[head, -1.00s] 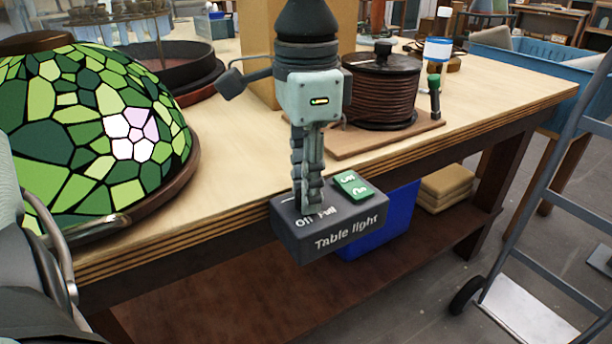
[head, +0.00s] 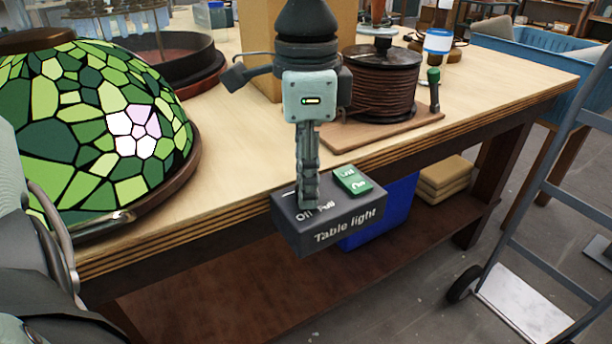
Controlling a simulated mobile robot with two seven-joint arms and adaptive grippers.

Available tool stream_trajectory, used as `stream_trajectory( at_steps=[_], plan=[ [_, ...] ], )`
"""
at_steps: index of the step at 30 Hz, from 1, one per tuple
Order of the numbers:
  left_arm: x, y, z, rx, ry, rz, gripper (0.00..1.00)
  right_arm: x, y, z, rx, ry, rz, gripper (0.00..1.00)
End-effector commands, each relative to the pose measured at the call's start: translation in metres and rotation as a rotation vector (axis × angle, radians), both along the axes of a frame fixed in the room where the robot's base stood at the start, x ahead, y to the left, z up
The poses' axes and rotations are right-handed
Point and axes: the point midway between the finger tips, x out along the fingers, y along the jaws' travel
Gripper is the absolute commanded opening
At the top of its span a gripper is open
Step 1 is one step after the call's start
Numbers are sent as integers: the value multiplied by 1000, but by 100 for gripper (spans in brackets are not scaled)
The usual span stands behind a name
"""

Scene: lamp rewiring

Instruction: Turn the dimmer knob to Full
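The dark grey dimmer box (head: 290,233), lettered "Table light", is at the table's front edge. Its top carries the words "Off" and "Full", a short white line and a green piece (head: 353,180) with white marks. The knob's pointer cannot be seen.
A green stained-glass lampshade (head: 90,130) stands left on the wooden table (head: 235,150). A spool of brown cord (head: 380,80) on a board and a cardboard box (head: 258,30) stand behind the gripper. A blue bin (head: 385,215) is below, a ladder-like frame (head: 545,190) at right.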

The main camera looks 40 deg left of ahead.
Motion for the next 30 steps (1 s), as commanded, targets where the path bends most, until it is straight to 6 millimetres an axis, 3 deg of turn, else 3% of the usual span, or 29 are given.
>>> stream_trajectory(
  at_steps=[4, 15, 30],
  plan=[
    [0, 0, 0, 0, 0, 1, 47, 0, 0, 0, 0, 0, 0, 31],
    [0, 0, 7, -1, 1, 2, 47, 0, 1, 1, 1, 0, 1, 31],
    [0, 0, 101, -1, -1, 1, 47, 0, 0, 0, 0, 0, 1, 31]
  ],
)
